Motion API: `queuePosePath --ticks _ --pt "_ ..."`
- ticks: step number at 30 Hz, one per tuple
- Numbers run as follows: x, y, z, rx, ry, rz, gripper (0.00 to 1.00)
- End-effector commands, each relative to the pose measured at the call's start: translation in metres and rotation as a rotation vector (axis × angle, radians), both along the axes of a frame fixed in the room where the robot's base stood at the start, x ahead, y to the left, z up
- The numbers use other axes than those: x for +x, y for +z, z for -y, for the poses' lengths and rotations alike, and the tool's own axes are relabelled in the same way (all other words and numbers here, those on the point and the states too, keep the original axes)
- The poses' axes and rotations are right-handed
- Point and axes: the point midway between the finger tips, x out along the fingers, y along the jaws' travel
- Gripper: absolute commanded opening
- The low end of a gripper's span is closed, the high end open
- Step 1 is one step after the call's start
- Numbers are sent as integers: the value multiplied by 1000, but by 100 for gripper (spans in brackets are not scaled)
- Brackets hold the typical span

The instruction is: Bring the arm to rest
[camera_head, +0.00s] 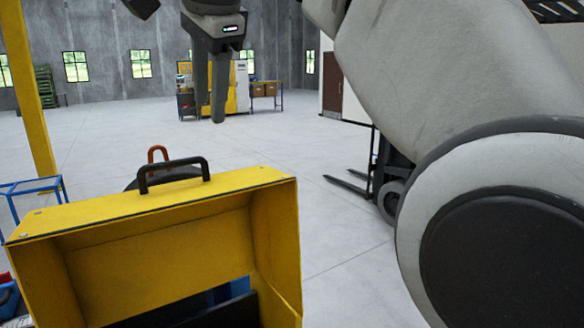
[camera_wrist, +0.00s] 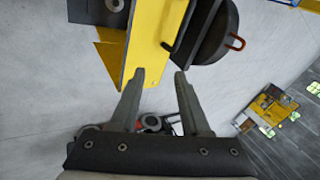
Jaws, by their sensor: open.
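My gripper (camera_head: 218,119) hangs at the top of the head view with its fingers pointing down, above and beyond a yellow box. In the wrist view my gripper (camera_wrist: 161,75) shows two grey fingers spread apart with nothing between them. The upper part of my arm fills the right side of the head view. No copper tube can be made out in either view.
The yellow box (camera_head: 275,185) with a black handle (camera_head: 172,165) stands close in front. It also shows in the wrist view (camera_wrist: 150,45). A blue frame (camera_head: 35,184) and yellow post (camera_head: 28,90) are left, a forklift (camera_head: 385,185) right. Grey floor between is open.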

Motion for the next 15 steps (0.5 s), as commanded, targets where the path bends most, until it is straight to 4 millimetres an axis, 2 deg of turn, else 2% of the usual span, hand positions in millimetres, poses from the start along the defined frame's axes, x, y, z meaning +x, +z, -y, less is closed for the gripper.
queuePosePath --ticks 1,8,15 --pt "-2 -11 16 -33 24 13 46" --pt "-12 -59 75 -176 161 65 46" --pt "-36 -126 139 -310 297 90 46"
